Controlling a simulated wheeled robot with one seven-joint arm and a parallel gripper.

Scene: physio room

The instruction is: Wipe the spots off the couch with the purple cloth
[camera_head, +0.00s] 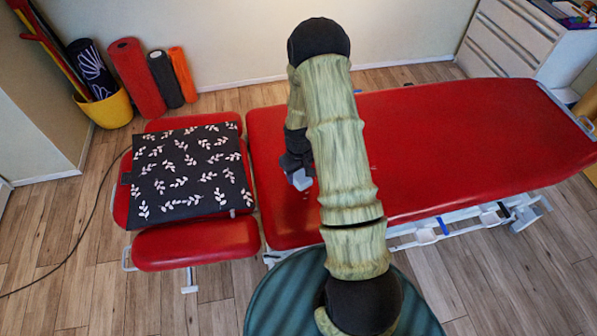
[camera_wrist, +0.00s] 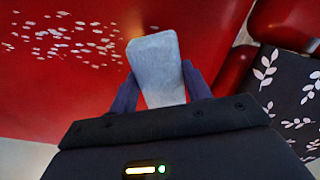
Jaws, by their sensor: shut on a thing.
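The couch (camera_head: 450,135) has a long red padded top on a white frame; its near left part is partly behind my arm. In the wrist view, many whitish spots (camera_wrist: 80,42) are scattered on the red surface (camera_wrist: 35,100), left of my gripper. My gripper (camera_wrist: 162,85) is shut on a pale grey-blue, flat, rounded piece (camera_wrist: 156,55), which points out over the red surface. Whether it touches the couch I cannot tell. In the head view my gripper (camera_head: 300,168) is over the couch's left end. The held piece looks grey-blue; I see no clearly purple cloth.
A black leaf-patterned cushion or cloth (camera_head: 190,172) lies on the separate red left section (camera_head: 195,243). A yellow bucket (camera_head: 105,110) and rolled mats (camera_head: 137,80) stand by the back wall. A white drawer cabinet (camera_head: 510,40) is at the back right.

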